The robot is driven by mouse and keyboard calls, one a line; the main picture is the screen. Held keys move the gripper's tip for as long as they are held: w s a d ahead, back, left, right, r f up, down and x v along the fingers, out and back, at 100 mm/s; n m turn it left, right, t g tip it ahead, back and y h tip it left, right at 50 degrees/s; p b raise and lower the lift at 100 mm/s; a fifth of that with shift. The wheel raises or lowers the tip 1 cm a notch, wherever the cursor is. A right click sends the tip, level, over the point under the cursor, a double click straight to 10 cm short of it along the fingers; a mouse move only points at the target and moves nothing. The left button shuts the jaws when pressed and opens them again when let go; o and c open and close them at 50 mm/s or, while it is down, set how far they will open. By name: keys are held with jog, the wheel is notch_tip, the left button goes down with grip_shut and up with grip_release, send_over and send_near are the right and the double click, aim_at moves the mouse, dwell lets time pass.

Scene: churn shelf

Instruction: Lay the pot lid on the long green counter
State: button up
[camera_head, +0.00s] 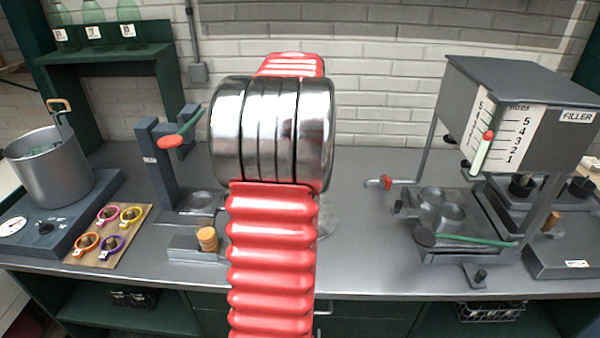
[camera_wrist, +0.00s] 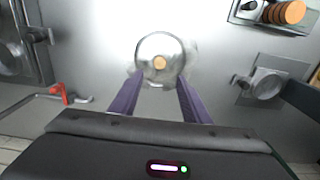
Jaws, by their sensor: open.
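The pot lid (camera_wrist: 160,60) is a round shiny metal disc with a tan knob, lying knob-up on the grey top of the long green counter (camera_head: 365,270). In the head view a pale rim (camera_head: 327,221), likely the lid's, shows just right of my red arm; the arm hides the rest. My gripper (camera_wrist: 160,80) is open and empty in the wrist view. Its two purple fingers point at the lid, one toward each side of its near edge. I cannot tell whether they touch it. The head view hides my gripper. The metal pot (camera_head: 50,170) stands open at the left.
A dark scale (camera_head: 45,228) bears the pot. A board with several coloured rings (camera_head: 110,235) lies beside it. A press with a red-tipped lever (camera_head: 168,165) stands left of my arm. The filler (camera_head: 520,110) and its clamp (camera_head: 450,225) stand right. Bare counter lies between.

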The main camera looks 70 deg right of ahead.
dwell(0.3)
jog(key=w+a+r+n+t+h, duration=0.1)
jog(key=w+a+r+n, duration=0.2)
jog(key=w+a, duration=0.8)
jog(key=w+a+r+n+t+h, duration=0.1)
jog(key=w+a+r+n, duration=0.25)
jog(key=w+a, duration=0.8)
jog(key=s+a+f+n+t, duration=0.1)
jog(key=a+n, duration=0.2)
jog(key=a, duration=0.7)
jog(key=s+a+f+n+t+y, duration=0.1)
jog(key=s+a+f+n, duration=0.1)
jog(key=a, duration=0.9)
jog(key=s+a+f+n+t+y, duration=0.1)
jog(key=a+n, duration=0.3)
jog(key=a, duration=0.7)
jog(key=shift+s+f+t, duration=0.2)
jog(key=shift+s+t, duration=0.1)
jog(key=shift+s, duration=0.15)
jog(key=shift+a, duration=0.1)
jog(key=shift+c, duration=0.3)
